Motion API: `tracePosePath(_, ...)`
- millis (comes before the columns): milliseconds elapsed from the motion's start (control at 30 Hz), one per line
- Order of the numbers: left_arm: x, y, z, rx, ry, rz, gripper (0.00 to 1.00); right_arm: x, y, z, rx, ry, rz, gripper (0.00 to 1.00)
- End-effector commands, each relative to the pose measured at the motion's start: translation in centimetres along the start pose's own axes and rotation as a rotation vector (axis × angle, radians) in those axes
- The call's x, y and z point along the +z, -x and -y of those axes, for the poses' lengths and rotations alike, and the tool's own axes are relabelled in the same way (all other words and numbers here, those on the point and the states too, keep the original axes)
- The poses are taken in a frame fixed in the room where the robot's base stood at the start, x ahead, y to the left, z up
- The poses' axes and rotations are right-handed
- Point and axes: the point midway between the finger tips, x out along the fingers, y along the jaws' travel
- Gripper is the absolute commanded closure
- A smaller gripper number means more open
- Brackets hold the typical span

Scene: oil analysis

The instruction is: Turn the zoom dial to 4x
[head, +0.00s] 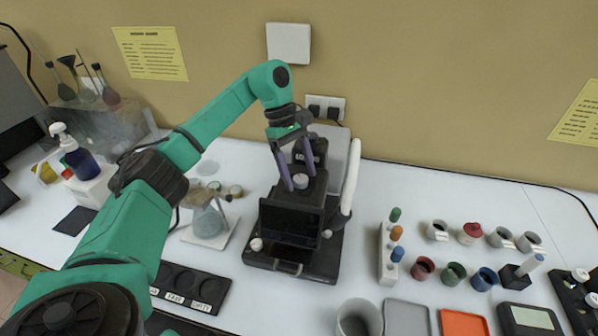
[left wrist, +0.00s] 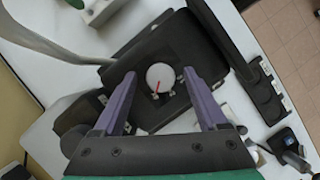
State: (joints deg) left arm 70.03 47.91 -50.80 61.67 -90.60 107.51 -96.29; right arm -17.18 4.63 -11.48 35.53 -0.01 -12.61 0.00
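The zoom dial is a white round knob (head: 300,181) on top of the black instrument (head: 284,262) at the middle of the table. In the left wrist view the dial (left wrist: 160,76) carries a red pointer line aimed toward the bottom of the picture, slightly left. Small white labels lie around it, too small to read. My left gripper (head: 299,177) points down over the dial with its purple fingers apart. In the left wrist view one finger is on each side of the dial, with gaps between. My right gripper is out of view.
A flask (head: 208,222) on a white plate stands left of the instrument. A white curved arm (head: 351,178) rises on its right. A rack with colored-capped vials (head: 389,255) and several cups stand farther right. A grey cup (head: 358,318) stands in front.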

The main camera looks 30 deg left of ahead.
Motion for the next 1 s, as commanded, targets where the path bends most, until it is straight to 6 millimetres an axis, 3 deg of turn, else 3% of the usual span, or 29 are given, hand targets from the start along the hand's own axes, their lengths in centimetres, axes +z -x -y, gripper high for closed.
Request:
tracePosePath(267,0.0,0.0,0.0,-0.002,0.001,0.000,0.26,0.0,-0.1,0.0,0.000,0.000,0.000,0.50)
tracePosePath(400,-0.1,1.0,0.0,0.000,0.001,-0.001,0.26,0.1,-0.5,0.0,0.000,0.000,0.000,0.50)
tracePosePath(467,-0.1,2.0,-0.1,0.002,0.001,-0.001,0.26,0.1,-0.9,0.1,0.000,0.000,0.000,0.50)
tracePosePath(600,0.0,6.1,-0.1,0.005,0.001,-0.001,0.26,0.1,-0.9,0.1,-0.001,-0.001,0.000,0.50)
tracePosePath(700,0.3,10.1,0.0,0.004,0.005,-0.004,0.26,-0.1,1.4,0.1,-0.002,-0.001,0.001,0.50)
tracePosePath(800,0.3,12.7,0.0,0.002,0.004,-0.003,0.26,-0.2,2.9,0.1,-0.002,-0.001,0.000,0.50)
tracePosePath(1000,0.1,14.7,0.0,-0.001,0.001,0.000,0.26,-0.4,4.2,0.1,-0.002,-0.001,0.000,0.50)
